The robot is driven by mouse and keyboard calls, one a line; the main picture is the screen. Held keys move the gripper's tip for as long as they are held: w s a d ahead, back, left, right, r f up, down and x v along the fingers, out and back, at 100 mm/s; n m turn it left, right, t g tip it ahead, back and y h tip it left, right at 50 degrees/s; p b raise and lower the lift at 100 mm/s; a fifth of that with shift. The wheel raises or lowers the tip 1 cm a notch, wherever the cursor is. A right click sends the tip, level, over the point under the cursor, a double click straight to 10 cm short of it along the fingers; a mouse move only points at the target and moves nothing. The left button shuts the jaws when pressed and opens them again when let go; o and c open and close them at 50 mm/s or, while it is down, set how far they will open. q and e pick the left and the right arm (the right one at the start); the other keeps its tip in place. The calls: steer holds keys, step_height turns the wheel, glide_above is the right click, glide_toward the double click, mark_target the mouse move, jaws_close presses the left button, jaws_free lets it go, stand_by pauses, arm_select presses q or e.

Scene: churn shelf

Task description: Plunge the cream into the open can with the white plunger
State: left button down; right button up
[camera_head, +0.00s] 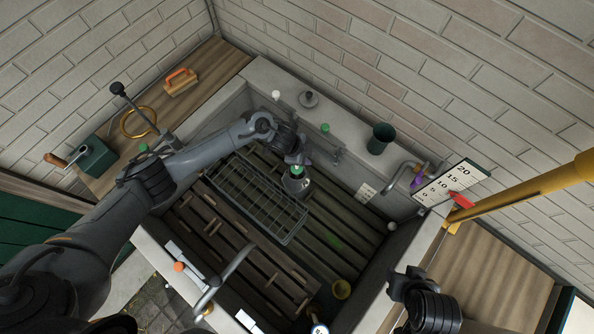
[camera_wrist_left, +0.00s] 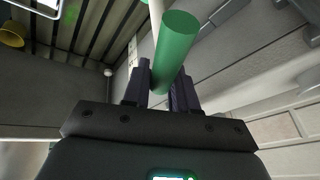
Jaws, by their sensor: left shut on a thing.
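My left gripper (camera_head: 301,158) reaches into the trough from the left, just above a silvery can (camera_head: 295,186) on the slats. In the left wrist view its fingers (camera_wrist_left: 163,88) are shut on a green cylindrical grip (camera_wrist_left: 176,45). A pale rod (camera_wrist_left: 156,14) shows behind the grip at the top edge; I cannot tell whether the two are joined. The gripper covers the can's mouth, so I cannot tell whether the plunger is inside it. No cream can be made out. My right gripper (camera_head: 407,284) is at the lower right, its fingertips unclear.
A wire rack (camera_head: 258,200) lies left of the can. A dark green cup (camera_head: 381,138) stands on the back ledge near a grey lid (camera_head: 308,98). A numbered board (camera_head: 452,184) with a red pointer and a yellow bar (camera_head: 525,194) are at right. A yellow funnel (camera_head: 341,289) is in front.

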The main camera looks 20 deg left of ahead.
arm_select(q)
steer(key=shift+f+b, duration=2.15)
steer(key=shift+f, duration=0.9)
steer(key=shift+r, duration=0.15)
step_height(320, 180, up, 6)
steer(key=p, duration=0.6)
steer(key=shift+r+p, duration=0.1)
steer(key=shift+p, duration=0.25)
steer(key=shift+r+p, duration=2.1)
steer(key=shift+r, duration=0.05)
